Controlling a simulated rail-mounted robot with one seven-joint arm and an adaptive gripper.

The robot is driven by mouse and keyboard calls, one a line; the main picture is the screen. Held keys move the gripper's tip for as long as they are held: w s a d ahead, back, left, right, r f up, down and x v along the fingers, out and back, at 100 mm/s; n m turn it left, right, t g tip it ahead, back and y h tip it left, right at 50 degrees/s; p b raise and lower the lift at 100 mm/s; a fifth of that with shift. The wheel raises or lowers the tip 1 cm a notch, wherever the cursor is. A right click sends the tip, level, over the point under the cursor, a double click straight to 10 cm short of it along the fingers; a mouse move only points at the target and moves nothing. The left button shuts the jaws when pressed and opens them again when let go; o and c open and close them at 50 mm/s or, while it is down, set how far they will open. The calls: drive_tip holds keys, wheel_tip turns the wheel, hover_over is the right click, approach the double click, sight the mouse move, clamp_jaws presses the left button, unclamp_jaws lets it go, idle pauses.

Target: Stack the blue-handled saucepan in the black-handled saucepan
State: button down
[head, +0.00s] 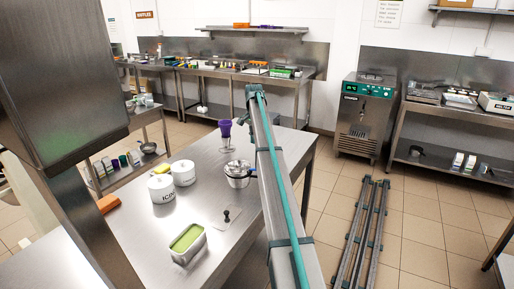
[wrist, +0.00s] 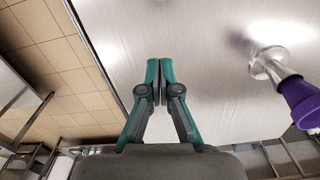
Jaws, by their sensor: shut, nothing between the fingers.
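A steel saucepan (head: 236,182) stands on the near steel worktable (head: 190,215), close beside my long rail or arm link. A smaller dark and bluish shape shows at its top; I cannot tell whether this is a second saucepan resting in it or a handle. Handle colours are too small to tell for certain. My gripper (wrist: 159,65) shows in the wrist view, shut and empty, above the bare worktable. No saucepan shows in the wrist view. My gripper cannot be made out in the head view.
A purple cup-like piece (head: 226,128) on a steel stem is near the table's far end; its purple part (wrist: 304,100) is right in the wrist view. White canisters (head: 183,173), a green-filled tub (head: 188,243) and an orange block (head: 108,203) occupy the table. A freezer (head: 365,115) stands beyond.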

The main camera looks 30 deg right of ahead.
sight(247, 162)
drive_tip(key=a+f+p, duration=0.1)
drive_tip(key=f, duration=0.2)
drive_tip(key=s+a+f+p, duration=0.1)
drive_tip(key=f+p, duration=0.1)
drive_tip(key=f, duration=0.1)
drive_tip(key=a+f+p, duration=0.1)
drive_tip(key=f, duration=0.2)
drive_tip(key=shift+s+a+f+p, duration=0.1)
drive_tip(key=shift+s+a+p, duration=0.15)
drive_tip(key=shift+s+p, duration=0.15)
drive_tip(key=shift+s+a+f+b, duration=0.1)
drive_tip(key=shift+s+a+b, duration=0.3)
drive_tip(key=shift+a, duration=0.4)
drive_tip(key=shift+d, duration=0.15)
